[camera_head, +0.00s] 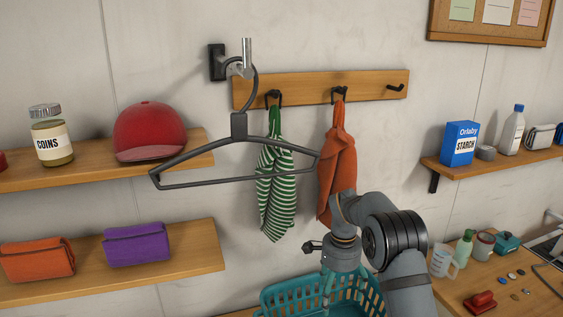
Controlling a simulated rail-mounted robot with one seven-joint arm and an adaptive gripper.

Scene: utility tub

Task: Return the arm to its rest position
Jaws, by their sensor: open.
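My gripper (328,287) points down at the lower middle, over the teal basket (275,296). Its fingers are small and partly hard to make out, and nothing shows held in them. My arm comes in from the lower right, bent at a dark round joint. A grey clothes hanger (239,127) hangs by its hook from a metal peg (247,58) on the wall, up and left of my gripper and apart from it.
A green-striped cloth (276,188) and an orange cloth (338,160) hang from a wooden hook rail (320,87); the orange one is close behind my arm. A right shelf and a cluttered counter (450,290) flank my arm.

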